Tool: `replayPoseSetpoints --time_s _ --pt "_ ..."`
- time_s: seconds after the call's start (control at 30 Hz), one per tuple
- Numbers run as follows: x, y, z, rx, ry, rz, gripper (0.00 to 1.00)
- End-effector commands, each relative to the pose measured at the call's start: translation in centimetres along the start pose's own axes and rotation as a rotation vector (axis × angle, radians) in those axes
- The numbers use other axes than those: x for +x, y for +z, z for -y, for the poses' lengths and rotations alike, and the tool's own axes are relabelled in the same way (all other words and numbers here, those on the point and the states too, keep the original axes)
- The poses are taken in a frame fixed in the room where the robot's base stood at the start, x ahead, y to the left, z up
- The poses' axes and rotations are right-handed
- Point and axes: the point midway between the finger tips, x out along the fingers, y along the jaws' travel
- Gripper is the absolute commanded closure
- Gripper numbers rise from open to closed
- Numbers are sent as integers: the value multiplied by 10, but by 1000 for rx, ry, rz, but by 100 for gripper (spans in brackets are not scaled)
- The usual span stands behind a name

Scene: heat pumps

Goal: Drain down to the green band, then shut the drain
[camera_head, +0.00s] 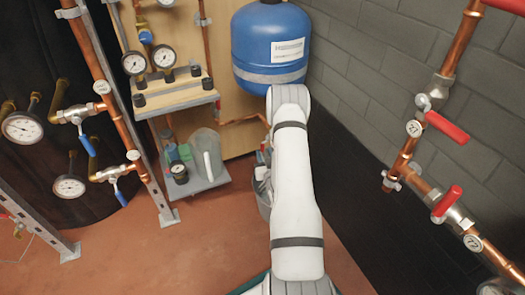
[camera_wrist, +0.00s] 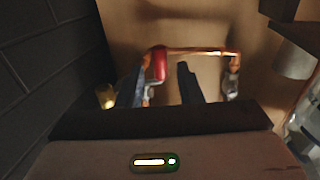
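In the wrist view, a red valve handle (camera_wrist: 159,64) sits on a valve at the left end of a short copper pipe (camera_wrist: 203,51). My gripper (camera_wrist: 161,80) is open, with its two dark fingers apart and the red handle showing between and beyond them; I cannot tell if they touch it. In the head view my arm mostly hides this valve and my gripper. The copper pipe (camera_head: 243,121) shows below the blue tank (camera_head: 262,35). Two round gauges (camera_head: 134,63) (camera_head: 164,57) are on the board at left; their green bands are too small to read.
Copper pipes with red levers (camera_head: 447,127) run along the right wall. Blue-levered valves (camera_head: 87,145) are at left.

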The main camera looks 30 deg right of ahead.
Motion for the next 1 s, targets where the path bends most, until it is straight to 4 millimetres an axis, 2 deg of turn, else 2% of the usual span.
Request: replayPoseSetpoints --time_s 0.1,0.23,0.6,1.0 --pt "20 2 1 0 -2 -4 67" --pt "34 2 1 1 -2 -1 67" --pt "42 0 0 2 -2 2 67" --pt "41 1 0 2 -2 2 99"
